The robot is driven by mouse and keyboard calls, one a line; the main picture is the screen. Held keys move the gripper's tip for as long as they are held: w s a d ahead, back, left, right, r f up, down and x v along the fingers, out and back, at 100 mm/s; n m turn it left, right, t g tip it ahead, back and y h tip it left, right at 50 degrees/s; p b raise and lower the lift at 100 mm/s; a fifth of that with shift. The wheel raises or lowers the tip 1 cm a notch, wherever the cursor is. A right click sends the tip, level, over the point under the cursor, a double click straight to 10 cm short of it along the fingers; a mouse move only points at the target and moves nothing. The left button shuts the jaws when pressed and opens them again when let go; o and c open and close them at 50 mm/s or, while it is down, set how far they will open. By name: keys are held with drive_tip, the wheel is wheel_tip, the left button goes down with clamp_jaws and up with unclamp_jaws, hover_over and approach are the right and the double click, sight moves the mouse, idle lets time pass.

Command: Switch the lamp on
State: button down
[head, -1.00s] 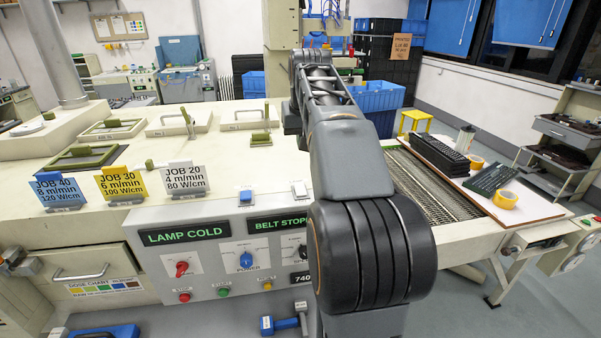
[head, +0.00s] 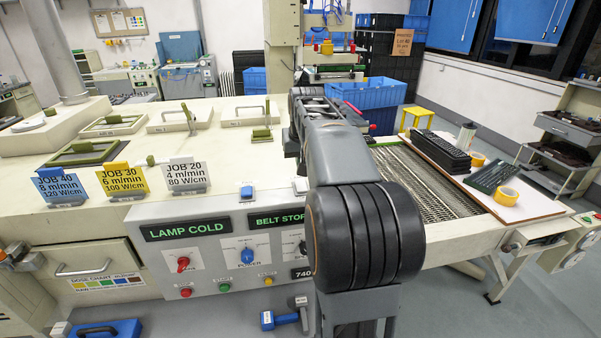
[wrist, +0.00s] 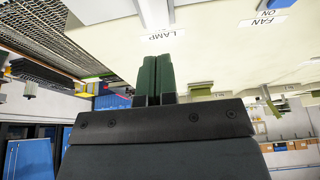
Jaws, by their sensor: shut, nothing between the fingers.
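The lamp controls sit on a grey panel (head: 215,240) whose display (head: 188,231) reads LAMP COLD. On the cream top above it are a blue switch (head: 246,192) and a white switch (head: 300,185), the latter partly hidden by my arm. In the wrist view, which is upside down, a LAMP label (wrist: 163,36) lies on the cream top, with a pale block (wrist: 153,12) beyond it. A FAN ON label (wrist: 268,17) is to its right. My gripper (wrist: 155,60) is shut and empty, its green fingertips near the LAMP label. My arm hides it in the head view.
The panel front has a red knob (head: 183,263), a blue POWER knob (head: 247,256) and coloured buttons. Job cards (head: 122,180) stand at left.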

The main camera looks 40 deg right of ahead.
sight(300, 183)
drive_tip(key=shift+s+p+x, duration=0.15)
drive_tip(key=shift+x, duration=1.1)
drive_tip(key=shift+s+p+x, duration=0.15)
drive_tip(key=shift+x, duration=1.15)
drive_tip(key=shift+a+f, duration=0.15)
drive_tip(key=shift+f, duration=0.05)
drive_tip(key=shift+w+f+b, duration=0.15)
drive_tip(key=shift+f+b, duration=0.25)
drive_tip(key=shift+f, duration=0.05)
drive_tip(key=shift+r, duration=0.2)
drive_tip(key=shift+f, duration=0.1)
drive_tip(key=shift+s+f, duration=0.1)
drive_tip(key=shift+s, duration=0.15)
drive_tip(key=shift+s+a, duration=0.3)
drive_tip(key=shift+s, duration=0.2)
drive_tip(key=shift+r, duration=0.25)
drive_tip(key=shift+r, duration=0.1)
